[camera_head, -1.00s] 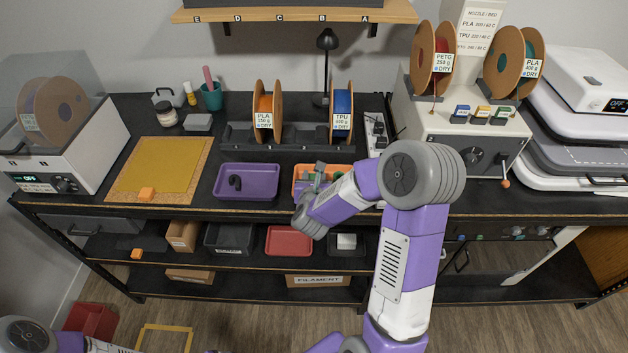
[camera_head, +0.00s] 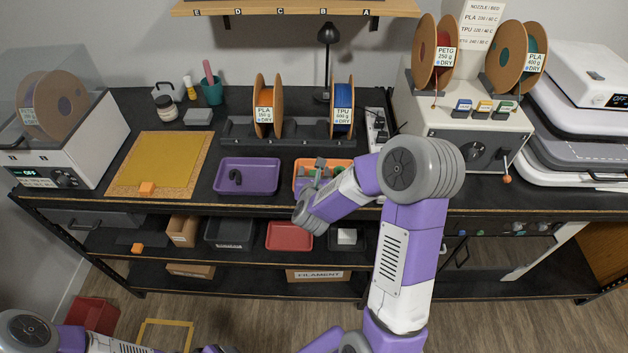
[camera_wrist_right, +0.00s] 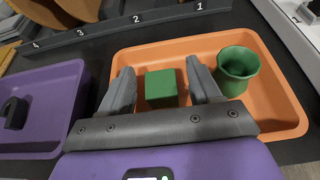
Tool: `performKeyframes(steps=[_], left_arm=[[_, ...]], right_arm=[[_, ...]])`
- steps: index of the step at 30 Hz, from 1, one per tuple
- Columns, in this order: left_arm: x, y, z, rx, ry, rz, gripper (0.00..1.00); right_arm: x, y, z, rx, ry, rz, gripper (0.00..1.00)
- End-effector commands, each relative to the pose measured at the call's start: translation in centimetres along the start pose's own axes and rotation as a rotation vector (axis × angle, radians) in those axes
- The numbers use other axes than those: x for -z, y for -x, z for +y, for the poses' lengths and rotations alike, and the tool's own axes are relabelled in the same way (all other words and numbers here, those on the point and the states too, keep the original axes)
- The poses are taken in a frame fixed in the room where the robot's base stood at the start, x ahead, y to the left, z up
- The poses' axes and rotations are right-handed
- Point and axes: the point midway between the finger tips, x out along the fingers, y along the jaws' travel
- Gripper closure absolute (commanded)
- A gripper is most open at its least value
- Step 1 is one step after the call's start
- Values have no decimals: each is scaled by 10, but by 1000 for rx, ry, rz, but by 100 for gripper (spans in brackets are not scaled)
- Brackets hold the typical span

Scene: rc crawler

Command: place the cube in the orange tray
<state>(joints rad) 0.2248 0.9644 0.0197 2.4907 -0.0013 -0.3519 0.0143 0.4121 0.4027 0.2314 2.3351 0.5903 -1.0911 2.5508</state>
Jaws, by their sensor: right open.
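A green cube (camera_wrist_right: 162,88) sits inside the orange tray (camera_wrist_right: 285,104), on its floor, in the right wrist view. My right gripper (camera_wrist_right: 160,72) is open, with one finger on each side of the cube; a gap shows beside the right finger. In the head view my right gripper (camera_head: 320,170) is over the orange tray (camera_head: 340,162), and my arm hides part of the tray. The cube is hard to make out there. My left arm shows at the lower left, but its gripper is out of view.
A green vase-like cup (camera_wrist_right: 236,70) stands in the tray, right of the cube. A purple tray (camera_head: 247,190) with a dark object is to the left. A spool rack (camera_head: 290,146) stands behind.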

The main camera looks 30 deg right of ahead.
Motion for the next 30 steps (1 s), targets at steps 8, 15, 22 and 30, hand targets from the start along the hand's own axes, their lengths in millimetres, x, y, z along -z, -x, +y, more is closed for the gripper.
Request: performKeyframes(steps=[8,15,22,30], left_arm=[[0,3,1,0,0,0,30],[1,-26,-10,0,0,0,30],[2,-54,-20,0,0,0,30],[3,-71,-27,0,0,0,30]], right_arm=[[-3,51,1,-4,3,-3,37],[0,67,-1,11,4,-7,37],[1,80,-1,9,2,-5,37],[-1,106,0,-1,1,-4,37]])
